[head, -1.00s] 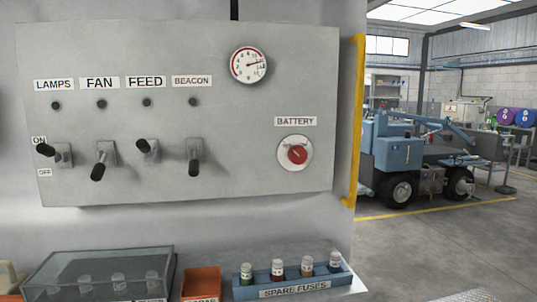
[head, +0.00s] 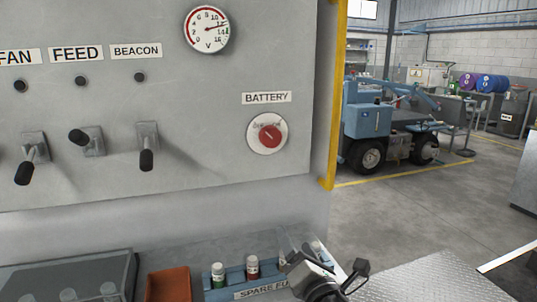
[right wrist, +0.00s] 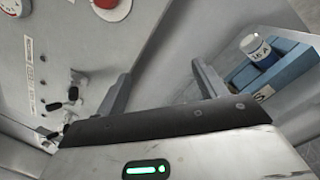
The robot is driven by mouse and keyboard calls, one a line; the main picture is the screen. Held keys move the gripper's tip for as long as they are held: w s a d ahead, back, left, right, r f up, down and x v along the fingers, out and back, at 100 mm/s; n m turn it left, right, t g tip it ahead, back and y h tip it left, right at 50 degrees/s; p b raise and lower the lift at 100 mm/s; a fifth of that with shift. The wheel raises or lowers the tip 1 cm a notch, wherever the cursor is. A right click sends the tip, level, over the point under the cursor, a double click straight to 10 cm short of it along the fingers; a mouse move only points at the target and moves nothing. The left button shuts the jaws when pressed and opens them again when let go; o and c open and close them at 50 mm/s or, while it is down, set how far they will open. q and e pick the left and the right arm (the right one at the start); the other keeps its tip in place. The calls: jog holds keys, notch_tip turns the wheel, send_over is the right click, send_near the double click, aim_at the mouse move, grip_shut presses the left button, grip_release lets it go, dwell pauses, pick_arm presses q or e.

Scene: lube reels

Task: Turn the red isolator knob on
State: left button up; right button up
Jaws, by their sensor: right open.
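The red isolator knob (head: 270,136) sits on a round white plate under the BATTERY label (head: 266,98), at the right of the grey panel (head: 225,165). A dark line runs slantwise across its face; the small lettering around it is too small to read. It also shows at the top edge of the right wrist view (right wrist: 105,3). My right gripper (head: 322,262) is below the panel, in front of the fuse tray, well below and right of the knob. Its fingers in the right wrist view (right wrist: 165,82) are apart with nothing between them. My left gripper is out of view.
The blue spare fuses tray (head: 240,294) and an orange bin (head: 168,285) stand on the ledge below, beside a clear-covered box (head: 125,270). Black toggle switches (head: 147,158) and a gauge (head: 206,29) are on the panel. A yellow edge strip (head: 335,110) borders it.

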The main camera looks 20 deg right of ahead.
aim_at(273, 140)
jog(key=w+r+n+t, duration=0.3)
jog(key=w+r+n, duration=0.2)
jog(key=r+n, duration=0.55)
jog(key=shift+m, duration=0.75)
jog(key=x, duration=0.9)
jog(key=b+x, duration=0.1)
jog(key=x, duration=0.4)
jog(key=shift+s+d+r, duration=0.15)
jog(key=shift+d+r, duration=0.05)
jog(key=shift+r, duration=0.15)
jog(key=shift+w+r, duration=0.35)
jog(key=shift+w, duration=0.2)
jog(key=c, duration=1)
